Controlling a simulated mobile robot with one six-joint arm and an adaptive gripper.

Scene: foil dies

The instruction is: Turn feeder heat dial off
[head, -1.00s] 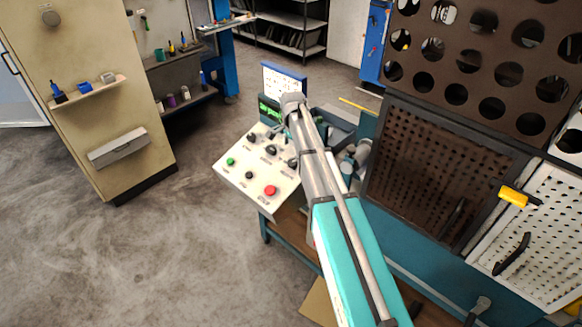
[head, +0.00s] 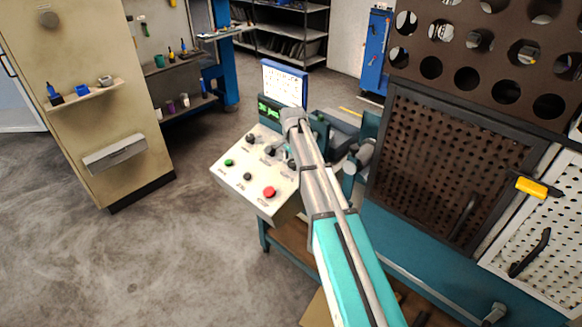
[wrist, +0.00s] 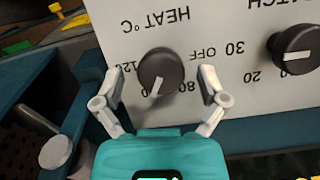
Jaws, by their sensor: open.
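The heat dial (wrist: 160,72) is a round black knob with a white pointer line, on a pale control panel (wrist: 225,20). Its label HEAT °C appears upside down in the wrist view. The pointer aims down and slightly left there, between the 120 and 80 marks, away from OFF on the right. My gripper (wrist: 158,80) is open, its grey fingertips on either side of the dial with gaps visible. In the head view the control panel (head: 232,176) is partly covered by my arm, which largely hides the gripper.
A black batch dial (wrist: 294,49) sits right of the heat dial in the wrist view. The panel also has a green button (head: 229,163) and a red button (head: 269,192). Dark perforated plates (head: 445,165) stand to the right. Floor at left is clear.

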